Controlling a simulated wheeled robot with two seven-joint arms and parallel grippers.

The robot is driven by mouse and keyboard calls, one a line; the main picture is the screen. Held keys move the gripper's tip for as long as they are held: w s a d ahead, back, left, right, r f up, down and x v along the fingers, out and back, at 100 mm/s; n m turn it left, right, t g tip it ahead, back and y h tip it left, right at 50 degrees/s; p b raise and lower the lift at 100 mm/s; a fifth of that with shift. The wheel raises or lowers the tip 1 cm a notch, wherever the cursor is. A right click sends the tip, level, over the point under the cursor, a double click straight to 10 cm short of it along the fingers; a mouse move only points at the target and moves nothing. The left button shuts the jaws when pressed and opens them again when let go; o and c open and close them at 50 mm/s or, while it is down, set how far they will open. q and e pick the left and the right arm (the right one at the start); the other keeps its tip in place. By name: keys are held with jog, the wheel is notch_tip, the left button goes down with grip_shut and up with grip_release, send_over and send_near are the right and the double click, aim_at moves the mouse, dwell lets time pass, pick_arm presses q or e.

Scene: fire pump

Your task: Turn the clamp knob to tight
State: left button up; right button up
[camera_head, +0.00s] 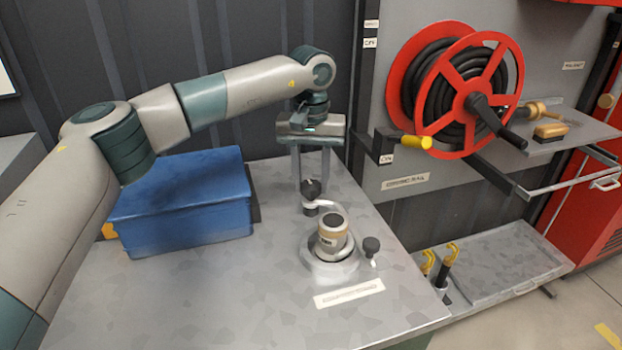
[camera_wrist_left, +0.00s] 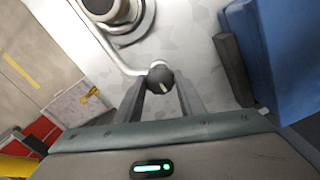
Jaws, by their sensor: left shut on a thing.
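The black clamp knob (camera_head: 312,188) stands near the table's back edge, on a pale arm beside the round fitting. My left gripper (camera_head: 311,178) points down from above, its two fingers shut on the knob. In the left wrist view the knob (camera_wrist_left: 160,76) sits between the fingertips (camera_wrist_left: 162,88), with a short pale mark on its top. The round metal fitting (camera_head: 332,235) with a dark top stands upright in a pale ring clamp (camera_head: 322,268). A second small black knob (camera_head: 371,246) is on the ring's right side. My right gripper is not in view.
A blue box (camera_head: 185,200) stands on the grey table (camera_head: 230,300) left of the knob. A red hose reel (camera_head: 455,90) with a yellow-tipped lever (camera_head: 415,142) is on the panel to the right. The table front is clear apart from a white label (camera_head: 348,293).

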aim_at(311, 184)
pick_arm(q)
jog(key=o, duration=0.8)
jog(key=shift+r, duration=0.15)
jog(key=shift+c, duration=0.2)
jog(key=shift+o, duration=1.4)
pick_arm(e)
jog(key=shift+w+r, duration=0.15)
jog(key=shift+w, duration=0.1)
pick_arm(q)
jog(key=shift+r, duration=0.4)
notch_tip(311, 184, up, 16)
jog(key=shift+r+b, duration=0.25)
jog(key=shift+b, duration=0.05)
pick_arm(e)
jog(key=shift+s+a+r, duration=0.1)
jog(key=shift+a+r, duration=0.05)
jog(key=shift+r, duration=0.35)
